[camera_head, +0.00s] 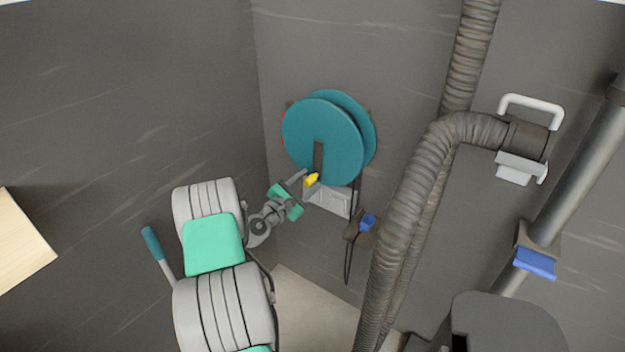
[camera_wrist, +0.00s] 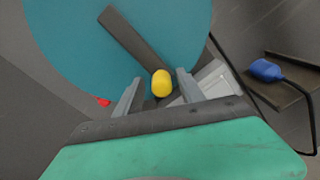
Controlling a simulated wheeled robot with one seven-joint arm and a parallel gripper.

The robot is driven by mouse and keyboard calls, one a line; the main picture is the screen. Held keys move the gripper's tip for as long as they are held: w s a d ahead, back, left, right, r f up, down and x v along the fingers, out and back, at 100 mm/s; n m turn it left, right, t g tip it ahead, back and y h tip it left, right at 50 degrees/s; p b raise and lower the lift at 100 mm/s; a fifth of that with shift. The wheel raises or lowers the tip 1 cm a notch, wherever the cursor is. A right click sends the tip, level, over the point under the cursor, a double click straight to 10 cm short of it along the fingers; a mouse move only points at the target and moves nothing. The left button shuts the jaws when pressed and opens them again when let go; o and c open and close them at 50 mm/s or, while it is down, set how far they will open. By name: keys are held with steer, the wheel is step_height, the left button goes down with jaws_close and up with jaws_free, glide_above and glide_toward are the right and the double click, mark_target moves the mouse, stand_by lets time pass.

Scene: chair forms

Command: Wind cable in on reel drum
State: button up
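The reel drum (camera_head: 325,135) is a teal double disc on the grey wall, with a dark crank arm (camera_head: 318,155) on its front face. A yellow knob (camera_head: 311,179) sits at the crank's lower end. In the wrist view the teal disc (camera_wrist: 70,45), crank arm (camera_wrist: 130,38) and yellow knob (camera_wrist: 161,83) are close. My gripper (camera_wrist: 156,92) is open, with its fingers apart on either side of the knob and a gap to each. A black cable (camera_head: 348,255) hangs below the reel, with a blue end piece (camera_head: 367,221) at a brown bracket (camera_head: 358,235).
A thick ribbed hose (camera_head: 415,190) runs down just right of the reel, and a pipe with a blue clamp (camera_head: 535,262) stands farther right. A light grey bracket (camera_head: 330,199) is under the drum. A pale wooden surface (camera_head: 18,240) is at far left.

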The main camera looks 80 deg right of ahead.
steer(key=v, duration=0.5)
steer(key=shift+s+a, duration=0.1)
steer(key=shift+a, duration=0.15)
steer(key=shift+o, duration=0.4)
steer(key=shift+f+b, duration=0.1)
steer(key=shift+b, duration=0.2)
